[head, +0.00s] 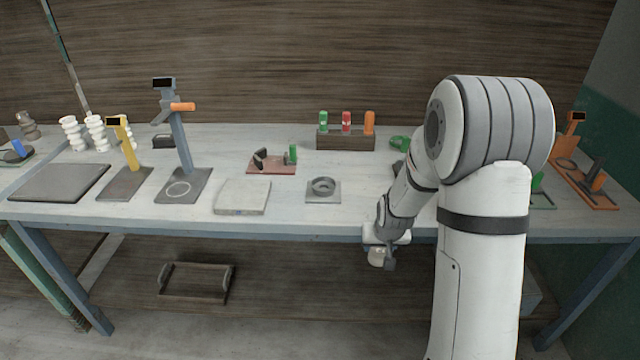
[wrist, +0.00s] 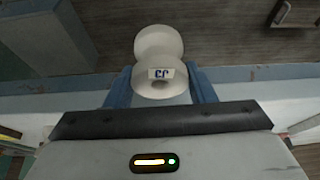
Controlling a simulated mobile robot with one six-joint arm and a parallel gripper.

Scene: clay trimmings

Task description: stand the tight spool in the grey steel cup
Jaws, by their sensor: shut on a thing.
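My gripper (wrist: 160,88) is shut on a white spool (wrist: 160,42) with a narrow waist and a label with blue marks on its near end. The blue fingers grip its near flange from both sides. In the head view my gripper (head: 384,260) holds the spool (head: 376,257) in front of the table's front edge, lower than the tabletop. A round grey cup with a dark hollow (head: 323,187) sits on a small grey plate near the table's front middle, left of and beyond my gripper. It looks empty. Whether the held spool is the tight one, I cannot tell.
White spools (head: 95,133) stand at the back left of the table (head: 300,222). A pale slab (head: 242,197) lies left of the cup. A rack with green, red and orange pieces (head: 345,141) stands behind it. A wooden tray (head: 196,283) is low under the table.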

